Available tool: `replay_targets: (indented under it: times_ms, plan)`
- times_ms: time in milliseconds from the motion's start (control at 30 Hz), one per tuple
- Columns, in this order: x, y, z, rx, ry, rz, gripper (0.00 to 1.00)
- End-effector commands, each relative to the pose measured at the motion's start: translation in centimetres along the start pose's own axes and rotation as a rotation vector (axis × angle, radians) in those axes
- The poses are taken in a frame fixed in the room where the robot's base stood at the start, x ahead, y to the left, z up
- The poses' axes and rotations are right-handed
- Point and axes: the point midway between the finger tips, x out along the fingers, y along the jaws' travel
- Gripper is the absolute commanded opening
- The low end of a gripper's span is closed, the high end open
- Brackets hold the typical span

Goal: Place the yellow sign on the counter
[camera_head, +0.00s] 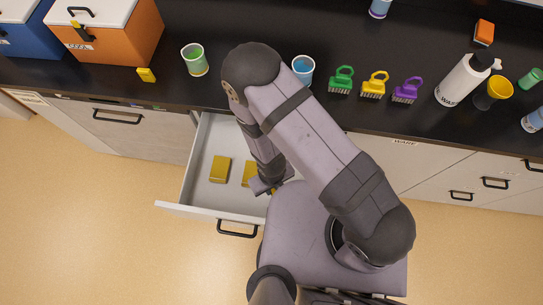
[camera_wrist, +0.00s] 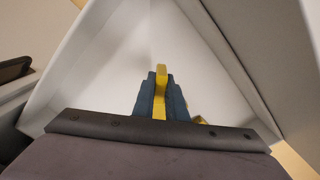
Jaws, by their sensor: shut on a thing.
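An open white drawer (camera_head: 198,198) below the counter holds flat yellow pieces, one lying at the left (camera_head: 220,169) and another (camera_head: 250,173) near my arm. My gripper (camera_head: 273,190) is down inside the drawer at its right side. In the wrist view, my gripper's dark blue fingers (camera_wrist: 160,92) are shut on an upright yellow piece, which looks like the yellow sign (camera_wrist: 161,72). Its lower part is between the fingers. A bit of another yellow piece (camera_wrist: 200,120) shows behind the right finger. My arm hides part of the drawer.
The black counter (camera_head: 220,30) carries a green cup (camera_head: 195,60), a blue cup (camera_head: 303,69), several brushes (camera_head: 373,86), a white bottle (camera_head: 465,80) and an orange box (camera_head: 115,38). A small yellow item (camera_head: 146,74) lies near its front edge. Drawer walls (camera_wrist: 220,55) are close around my gripper.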

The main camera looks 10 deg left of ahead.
Motion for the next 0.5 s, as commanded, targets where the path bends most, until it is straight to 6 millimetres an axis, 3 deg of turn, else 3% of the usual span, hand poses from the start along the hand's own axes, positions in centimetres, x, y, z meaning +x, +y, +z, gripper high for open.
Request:
replay_targets:
  times_ms: [267, 500]
  plan:
    - [0.8, 0.0, 0.0, 0.000, 0.000, 0.000, 0.00]
    - [3.3, 0.0, 0.1, 0.000, -0.001, 0.000, 0.00]
